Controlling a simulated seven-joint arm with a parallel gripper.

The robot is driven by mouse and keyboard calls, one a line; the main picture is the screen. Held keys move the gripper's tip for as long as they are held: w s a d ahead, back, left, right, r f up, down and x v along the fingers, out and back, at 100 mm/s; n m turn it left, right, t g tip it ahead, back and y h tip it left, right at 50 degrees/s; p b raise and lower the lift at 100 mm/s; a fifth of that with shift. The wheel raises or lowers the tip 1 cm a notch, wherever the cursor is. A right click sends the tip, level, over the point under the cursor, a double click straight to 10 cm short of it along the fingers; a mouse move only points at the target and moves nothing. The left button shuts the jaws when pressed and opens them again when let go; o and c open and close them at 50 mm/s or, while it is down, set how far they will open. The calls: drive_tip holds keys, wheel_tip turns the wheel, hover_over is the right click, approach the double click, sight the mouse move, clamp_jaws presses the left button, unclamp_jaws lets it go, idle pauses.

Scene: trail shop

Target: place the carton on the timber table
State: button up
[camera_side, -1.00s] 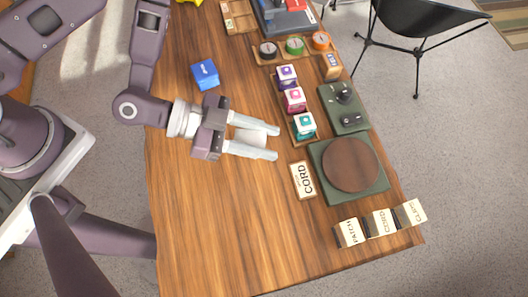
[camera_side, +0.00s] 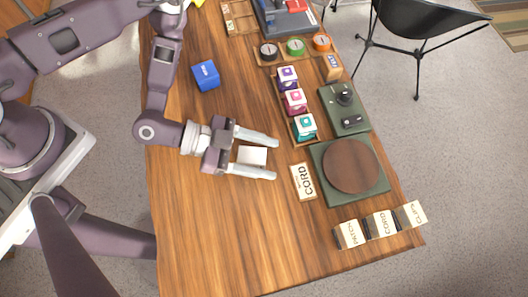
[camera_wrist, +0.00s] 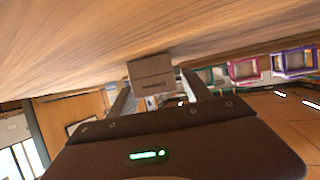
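The carton (camera_side: 252,155) is a small box with a pale top, at the middle of the timber table (camera_side: 195,235). In the wrist view its brown side (camera_wrist: 150,73) shows just ahead of the fingertips. It appears to rest on the wood. My gripper (camera_side: 273,159) is low over the table, with one finger on each side of the carton. The fingers are spread wider than the carton, and a gap shows by the upper finger. Whether the lower finger touches it I cannot tell.
A blue box (camera_side: 206,75) stands behind the gripper. Small boxes (camera_side: 305,126) stand in a tray. The front left of the table is clear.

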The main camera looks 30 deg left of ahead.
sight(254, 155)
drive_tip(key=shift+o, duration=0.4)
drive_tip(key=v, duration=0.7)
drive_tip(key=shift+a+f, duration=0.1)
drive_tip(key=shift+f, duration=0.15)
